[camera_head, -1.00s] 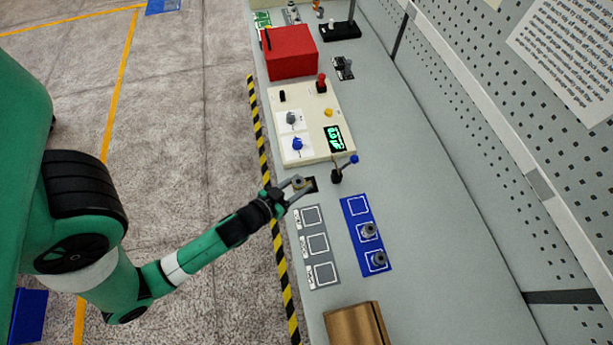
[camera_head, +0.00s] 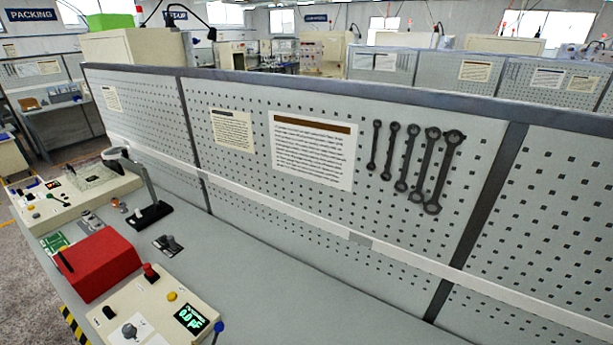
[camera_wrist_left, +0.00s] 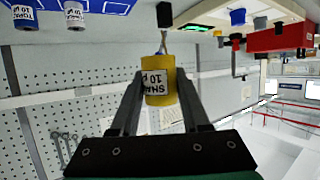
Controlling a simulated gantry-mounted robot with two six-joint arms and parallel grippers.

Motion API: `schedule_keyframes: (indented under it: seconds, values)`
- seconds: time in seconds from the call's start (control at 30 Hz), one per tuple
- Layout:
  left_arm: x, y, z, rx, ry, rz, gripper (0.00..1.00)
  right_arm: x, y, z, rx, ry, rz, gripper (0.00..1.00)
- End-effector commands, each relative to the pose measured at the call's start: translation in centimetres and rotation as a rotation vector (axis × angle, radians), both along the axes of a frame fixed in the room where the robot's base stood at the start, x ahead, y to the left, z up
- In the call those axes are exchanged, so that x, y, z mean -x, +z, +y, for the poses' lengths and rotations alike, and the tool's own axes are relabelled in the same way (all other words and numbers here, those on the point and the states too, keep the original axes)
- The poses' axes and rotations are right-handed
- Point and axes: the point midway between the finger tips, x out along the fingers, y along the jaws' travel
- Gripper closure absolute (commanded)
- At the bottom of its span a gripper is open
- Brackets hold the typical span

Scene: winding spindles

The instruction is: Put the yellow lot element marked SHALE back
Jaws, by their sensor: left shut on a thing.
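The yellow element (camera_wrist_left: 158,92) is in the left wrist view, with a label that reads upside down as SHALE and 10. My left gripper (camera_wrist_left: 158,76) is shut on it, one finger on each side. The element's lower end is partly hidden by the label side and fingers. The head view shows neither gripper. My right gripper is in no frame.
In the head view a red box (camera_head: 98,263) and a cream tester (camera_head: 150,310) with a lit display stand on the grey bench (camera_head: 290,300). A pegboard wall (camera_head: 390,225) with hanging wrenches (camera_head: 432,165) runs behind. The bench right of the tester looks clear.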

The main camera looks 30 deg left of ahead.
Motion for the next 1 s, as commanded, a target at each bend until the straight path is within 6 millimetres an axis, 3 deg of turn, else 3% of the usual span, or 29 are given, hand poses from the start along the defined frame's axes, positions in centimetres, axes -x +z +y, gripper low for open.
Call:
schedule_keyframes:
  seconds: [0.03,0.2,0.5,0.67,0.77,0.83,0.87,0.9,1.0]
  values:
    - [-2.0,1.2,-0.4,-0.003,-0.034,-0.014,1.0,0.0,0.0,0.0,0.0,0.0,0.0,1.0]
    - [-8.3,3.1,-3.0,-0.002,-0.144,-0.012,1.0,0.0,0.0,0.0,0.0,0.0,0.0,1.0]
    - [-16.0,4.2,-8.5,-0.001,-0.319,-0.005,1.0,0.0,0.0,0.0,0.0,0.0,0.0,1.0]
    - [-18.2,3.1,-11.0,0.002,-0.409,-0.001,1.0,0.0,0.0,0.0,0.0,0.0,0.0,1.0]
    - [-17.6,1.0,-11.6,0.003,-0.454,0.004,1.0,0.0,0.0,0.0,0.0,0.0,0.0,1.0]
    - [-17.5,0.7,-11.8,0.002,-0.48,-0.001,1.0,0.0,0.0,0.0,0.0,0.0,0.0,1.0]
    - [-17.5,0.8,-11.7,0.001,-0.489,-0.004,1.0,0.0,0.1,0.0,0.0,0.0,0.0,1.0]
    - [-17.2,2.4,-11.8,-0.001,-0.489,-0.003,1.0,0.0,1.7,0.0,0.0,0.0,0.001,1.0]
    - [-16.4,4.0,-11.8,0.0,-0.489,-0.001,1.0,0.0,3.8,0.0,0.0,0.0,-0.001,1.0]
